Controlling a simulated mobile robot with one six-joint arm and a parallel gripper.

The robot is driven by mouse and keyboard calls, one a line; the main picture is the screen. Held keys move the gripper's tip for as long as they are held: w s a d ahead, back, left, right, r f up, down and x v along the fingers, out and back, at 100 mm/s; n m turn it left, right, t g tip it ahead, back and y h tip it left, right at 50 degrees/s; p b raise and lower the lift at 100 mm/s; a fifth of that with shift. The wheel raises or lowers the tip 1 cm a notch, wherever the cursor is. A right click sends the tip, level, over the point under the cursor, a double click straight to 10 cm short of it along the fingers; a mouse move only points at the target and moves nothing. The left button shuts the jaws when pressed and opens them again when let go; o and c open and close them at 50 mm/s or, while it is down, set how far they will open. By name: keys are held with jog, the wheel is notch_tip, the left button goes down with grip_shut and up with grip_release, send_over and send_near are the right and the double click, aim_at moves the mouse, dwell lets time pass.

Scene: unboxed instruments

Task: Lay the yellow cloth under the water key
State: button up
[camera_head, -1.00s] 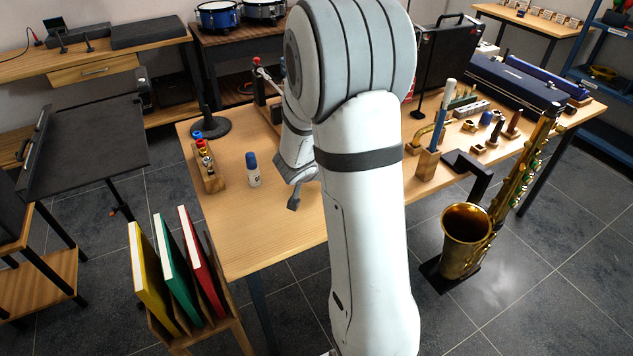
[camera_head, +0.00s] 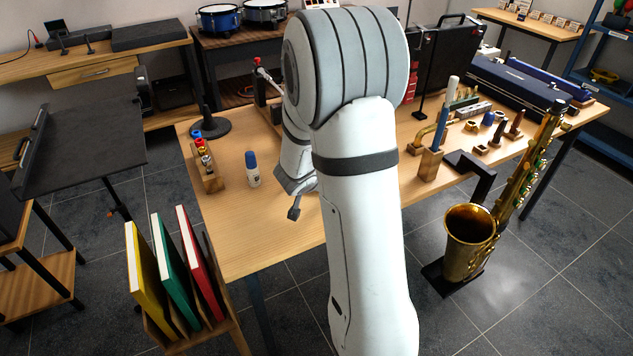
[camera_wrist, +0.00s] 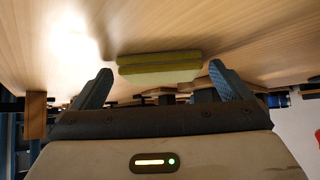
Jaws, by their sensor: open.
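The yellow cloth (camera_wrist: 160,66) shows in the wrist view as a flat, folded yellow-green pad on the wooden tabletop. My gripper (camera_wrist: 160,84) is open, with one blue-grey finger to the left of the cloth and one to the right. Nothing is held between the fingers. The cloth lies just beyond the fingertips; I cannot tell whether they touch it. In the head view, part of my gripper (camera_head: 295,203) shows low over the table, and my arm hides the cloth. I cannot make out the water key in either view.
On the wooden table (camera_head: 245,225), a white bottle with a blue cap (camera_head: 253,170) and a wooden rack of small bottles (camera_head: 205,165) stand left of my gripper. A wooden holder with upright tools (camera_head: 430,163) stands to the right. A saxophone (camera_head: 466,238) stands on the right.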

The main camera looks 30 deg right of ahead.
jog(key=shift+r, duration=0.35)
jog(key=s+a+r+n+t+y+p, duration=0.1)
jog(key=s+a+r+n+y+p, duration=0.25)
jog(key=a+r, duration=0.45)
jog(key=s+a+r+n+t+y+p, duration=0.15)
jog(key=s+a+r+y, duration=0.25)
jog(key=a+r, duration=0.4)
jog(key=s+r+n+g+h, duration=0.1)
jog(key=s+g, duration=0.6)
jog(key=s, duration=1)
jog(key=d+r+n, duration=0.1)
jog(key=n, duration=0.1)
jog(key=shift+n+p, duration=0.3)
jog(key=shift+p, duration=0.1)
jog(key=shift+s, duration=0.1)
